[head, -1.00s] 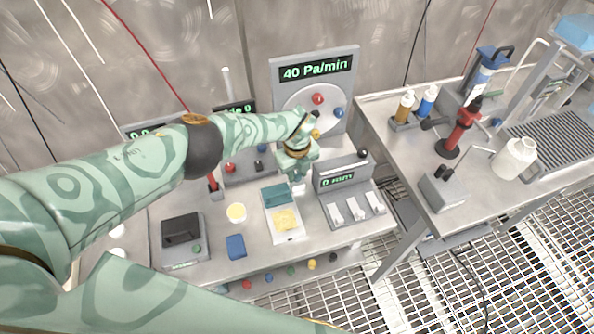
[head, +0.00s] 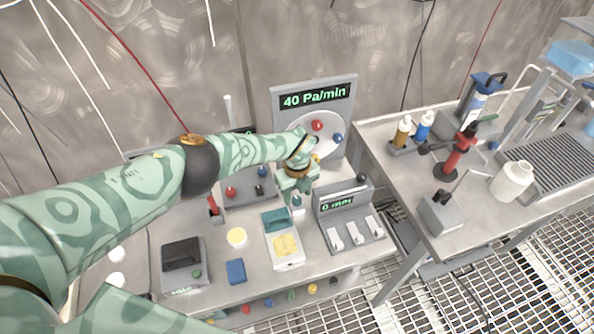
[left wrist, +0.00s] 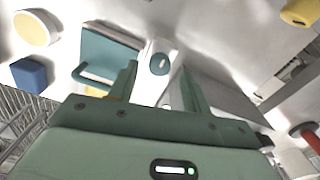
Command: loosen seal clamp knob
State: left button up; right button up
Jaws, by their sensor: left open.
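My left gripper (head: 297,204) is open and points down at the table, in front of the disc panel. In the left wrist view its two green fingers (left wrist: 160,85) stand apart. A small teal knob with a pale slot (left wrist: 160,63) on a white block shows between and just beyond the fingertips; I cannot tell whether they touch it. I cannot tell which knob is the seal clamp knob. The grey disc (head: 300,122) under the "40 Pa/min" display carries a red knob (head: 317,126) and a blue knob (head: 338,138). My forearm hides part of it. My right gripper is not in view.
A yellow dish (head: 237,238) and blue block (head: 236,271) lie further left.

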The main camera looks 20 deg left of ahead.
aim_at(297, 199)
pick_arm(q)
notch_tip(297, 199, up, 14)
jog(key=p, duration=0.4)
jog(key=shift+r+p, duration=0.2)
jog(key=shift+p, duration=0.15)
